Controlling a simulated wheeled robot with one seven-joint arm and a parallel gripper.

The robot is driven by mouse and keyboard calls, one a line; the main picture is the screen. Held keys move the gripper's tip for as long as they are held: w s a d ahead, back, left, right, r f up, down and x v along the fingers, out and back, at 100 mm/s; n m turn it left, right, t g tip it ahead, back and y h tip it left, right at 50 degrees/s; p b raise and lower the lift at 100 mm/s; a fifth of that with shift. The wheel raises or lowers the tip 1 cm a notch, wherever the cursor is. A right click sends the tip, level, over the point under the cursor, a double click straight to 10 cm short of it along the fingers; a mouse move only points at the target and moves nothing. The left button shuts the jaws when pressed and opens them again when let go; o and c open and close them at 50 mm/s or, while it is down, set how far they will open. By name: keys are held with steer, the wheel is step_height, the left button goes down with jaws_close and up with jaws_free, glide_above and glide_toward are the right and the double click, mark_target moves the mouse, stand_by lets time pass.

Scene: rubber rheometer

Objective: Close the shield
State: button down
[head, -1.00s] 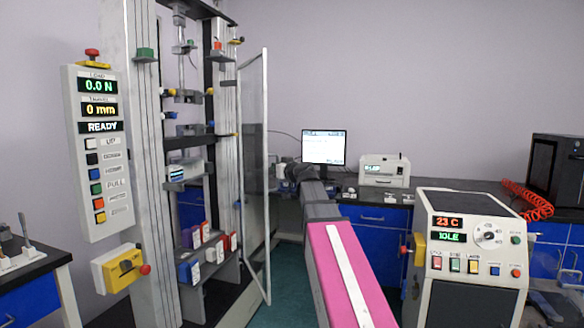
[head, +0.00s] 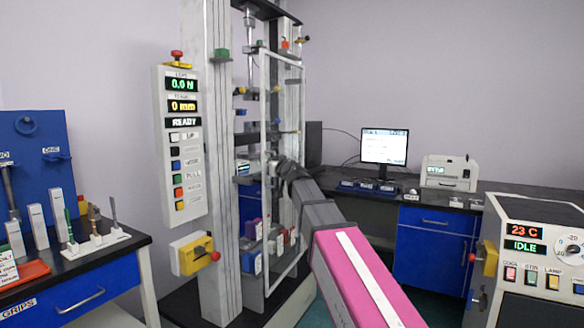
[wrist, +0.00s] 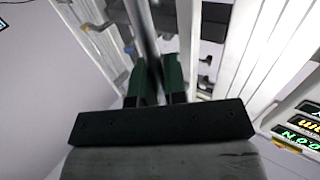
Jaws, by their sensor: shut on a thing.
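The shield (head: 265,110) is a tall clear panel in a pale frame on the front of the testing machine (head: 216,120). In the head view it stands upright across the machine's bay, seen at a slant. I cannot tell whether its free edge touches the machine's upright. My gripper (head: 284,163) is at the shield, at about mid-height, with my arm partly hiding it. In the wrist view the green fingers of my gripper (wrist: 160,85) are shut on a narrow dark upright part, which looks like the shield's handle. The exact contact is hard to see.
A control panel (head: 182,145) and yellow switch box (head: 192,255) are on the machine's left. A grips bench (head: 75,285) stands at left. The heater unit (head: 530,255) is close on the right. A monitor (head: 385,147) sits on the back bench.

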mark_target(265, 164)
steer(key=shift+w+a, duration=0.3)
steer(key=shift+a, duration=0.35)
steer(key=shift+w+a, duration=0.25)
steer(key=shift+a, duration=0.4)
steer(key=shift+w+a, duration=0.3)
steer(key=shift+a, duration=0.35)
steer(key=c, duration=1.2)
jaws_free()
steer(key=shift+w+a, duration=0.1)
steer(key=shift+a, duration=0.1)
steer(key=shift+d, duration=0.1)
steer(key=v, duration=1.1)
